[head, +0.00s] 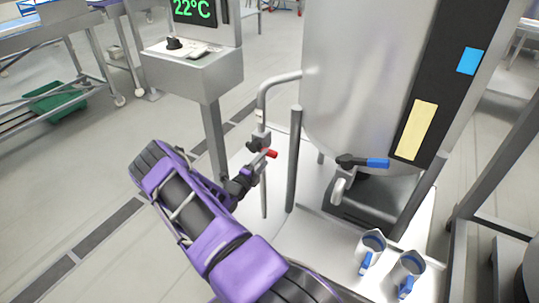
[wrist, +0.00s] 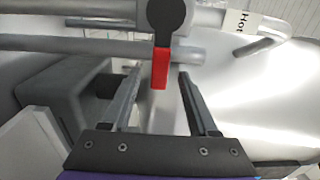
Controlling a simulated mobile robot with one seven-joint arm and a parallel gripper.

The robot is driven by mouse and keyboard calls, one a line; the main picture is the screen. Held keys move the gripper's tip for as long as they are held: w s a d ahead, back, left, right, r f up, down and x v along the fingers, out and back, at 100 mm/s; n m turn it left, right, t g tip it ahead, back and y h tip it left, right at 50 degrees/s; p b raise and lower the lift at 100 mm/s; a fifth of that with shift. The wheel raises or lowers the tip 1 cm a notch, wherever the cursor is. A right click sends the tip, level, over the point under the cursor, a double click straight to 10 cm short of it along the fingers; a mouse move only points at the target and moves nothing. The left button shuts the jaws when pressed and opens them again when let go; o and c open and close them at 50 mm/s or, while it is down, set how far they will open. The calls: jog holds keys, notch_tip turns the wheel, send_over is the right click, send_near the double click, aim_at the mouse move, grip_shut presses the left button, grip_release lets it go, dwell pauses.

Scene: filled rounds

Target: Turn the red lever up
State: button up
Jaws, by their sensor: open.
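The red lever (head: 272,154) sits on a valve (head: 259,140) in the thin steel pipe beside the large tank. In the head view its red end points right, close to level. My gripper (head: 259,168) is open just below and left of it, partly hiding the valve area. In the wrist view the red lever (wrist: 160,68) hangs between the tips of my open gripper (wrist: 160,74), with a gap on both sides. The dark valve hub (wrist: 168,15) is above it. I cannot tell contact.
A vertical grey post (head: 295,160) stands right of the lever. The steel tank (head: 355,70) has a blue-handled tap (head: 377,163) lower right. Two jugs (head: 372,245) (head: 409,268) stand at the front. A control stand (head: 195,72) rises behind left. A "Hot" label (wrist: 240,22) marks the pipe.

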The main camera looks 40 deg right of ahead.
aim_at(268, 155)
jog(key=x, duration=0.4)
jog(key=shift+w+d, duration=0.15)
jog(key=shift+d, duration=0.25)
grip_shut()
dwell(1.1)
